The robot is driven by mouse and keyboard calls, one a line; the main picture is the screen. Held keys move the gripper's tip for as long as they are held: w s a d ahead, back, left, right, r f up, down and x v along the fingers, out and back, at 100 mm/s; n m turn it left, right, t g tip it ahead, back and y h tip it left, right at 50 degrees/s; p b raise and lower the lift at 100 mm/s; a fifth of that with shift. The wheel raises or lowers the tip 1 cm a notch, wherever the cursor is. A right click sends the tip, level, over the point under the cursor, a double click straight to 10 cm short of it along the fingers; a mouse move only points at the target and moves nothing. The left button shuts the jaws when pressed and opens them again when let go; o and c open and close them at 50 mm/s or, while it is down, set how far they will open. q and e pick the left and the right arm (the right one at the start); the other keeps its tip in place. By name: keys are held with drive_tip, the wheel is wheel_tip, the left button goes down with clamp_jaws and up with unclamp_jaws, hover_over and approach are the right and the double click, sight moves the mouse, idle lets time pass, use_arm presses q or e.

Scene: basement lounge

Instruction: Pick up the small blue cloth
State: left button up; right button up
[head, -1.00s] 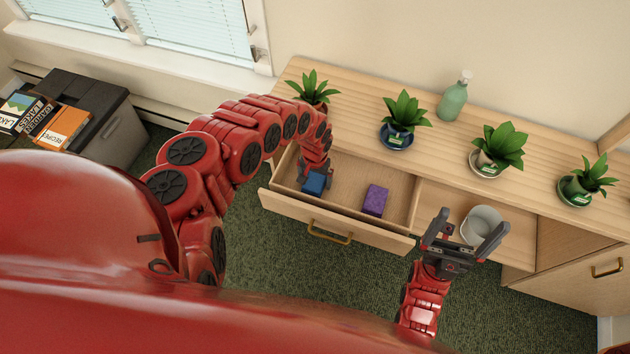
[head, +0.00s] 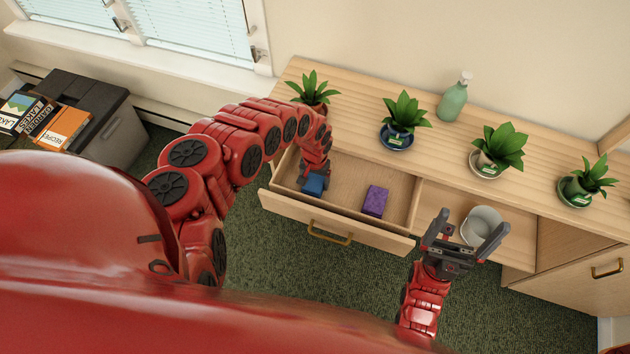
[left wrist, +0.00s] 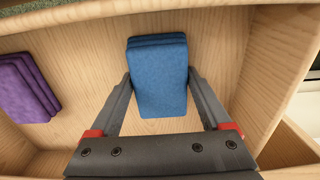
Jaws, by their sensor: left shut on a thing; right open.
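The small blue cloth (head: 313,184) is a folded blue block in the left part of the open drawer (head: 343,217). It also shows in the left wrist view (left wrist: 158,75), between the two fingers of my left gripper (left wrist: 158,88). My left gripper (head: 315,176) reaches down into the drawer and is shut on the cloth, one finger at each side. The cloth is in or just above the drawer floor; I cannot tell which. My right gripper (head: 464,235) is open and empty, in front of the cabinet.
A folded purple cloth (head: 375,201) lies in the drawer, right of the blue one; it also shows in the wrist view (left wrist: 28,87). A white pot (head: 482,227) stands in the compartment beyond my right gripper. Potted plants (head: 403,121) and a green bottle (head: 454,100) stand on the cabinet top (head: 345,99).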

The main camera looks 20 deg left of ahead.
use_arm(q)
drive_tip(key=shift+w+r, duration=0.15)
drive_tip(key=shift+r, duration=0.3)
wheel_tip(320, 180, up, 9)
drive_tip(key=shift+r+p, duration=0.1)
drive_tip(key=shift+p, duration=0.25)
